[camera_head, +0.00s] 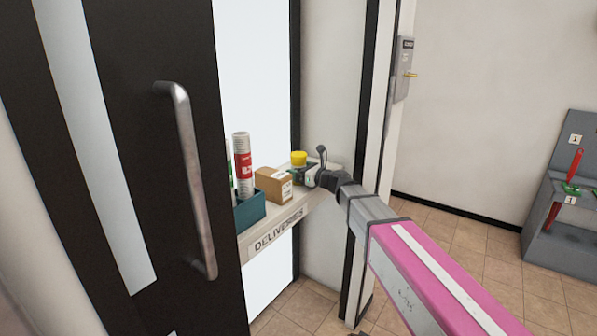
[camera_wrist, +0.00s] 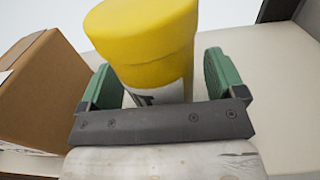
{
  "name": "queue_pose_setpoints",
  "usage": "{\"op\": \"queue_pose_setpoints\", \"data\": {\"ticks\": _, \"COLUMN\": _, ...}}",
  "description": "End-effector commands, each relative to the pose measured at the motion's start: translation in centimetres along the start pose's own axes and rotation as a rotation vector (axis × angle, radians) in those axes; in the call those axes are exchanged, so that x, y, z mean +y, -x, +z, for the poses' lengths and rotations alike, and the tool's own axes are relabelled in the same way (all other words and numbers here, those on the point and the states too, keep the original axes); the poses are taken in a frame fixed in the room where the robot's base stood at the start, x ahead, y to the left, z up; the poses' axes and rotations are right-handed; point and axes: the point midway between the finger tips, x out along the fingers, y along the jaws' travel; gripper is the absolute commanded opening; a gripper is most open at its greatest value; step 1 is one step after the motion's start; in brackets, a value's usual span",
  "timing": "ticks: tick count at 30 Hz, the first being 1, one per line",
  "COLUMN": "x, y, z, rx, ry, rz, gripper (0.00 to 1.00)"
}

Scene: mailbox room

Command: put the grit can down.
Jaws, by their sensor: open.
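The grit can, with a yellow lid and a pale printed body, stands upright on the deliveries shelf (camera_head: 278,236); its lid shows in the head view (camera_head: 299,158). In the wrist view the can (camera_wrist: 145,45) is between the green fingers of my gripper (camera_wrist: 160,88). The jaws are open, with a small gap visible on the right side of the can. My gripper also shows at the far end of the shelf in the head view (camera_head: 308,174). The can's lower part is hidden by my gripper.
A cardboard box (camera_head: 273,185) stands left of the can, close to my left finger in the wrist view (camera_wrist: 45,90). A dark door with a metal handle (camera_head: 188,180) stands at left.

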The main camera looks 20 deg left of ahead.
Motion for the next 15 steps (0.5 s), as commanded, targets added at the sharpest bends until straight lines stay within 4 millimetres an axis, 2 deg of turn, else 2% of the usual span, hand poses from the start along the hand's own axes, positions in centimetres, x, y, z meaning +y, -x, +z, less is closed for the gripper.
{"op": "queue_pose_setpoints", "data": {"ticks": 5, "x": 0.0, "y": 0.2, "z": 0.3, "rx": 0.0, "ry": -0.001, "rz": -0.001, "gripper": 0.89}}
{"op": "queue_pose_setpoints", "data": {"ticks": 8, "x": 0.1, "y": 1.6, "z": 0.3, "rx": 0.0, "ry": -0.001, "rz": -0.001, "gripper": 0.89}}
{"op": "queue_pose_setpoints", "data": {"ticks": 15, "x": 0.2, "y": 6.4, "z": 0.3, "rx": 0.0, "ry": -0.001, "rz": -0.003, "gripper": 0.89}}
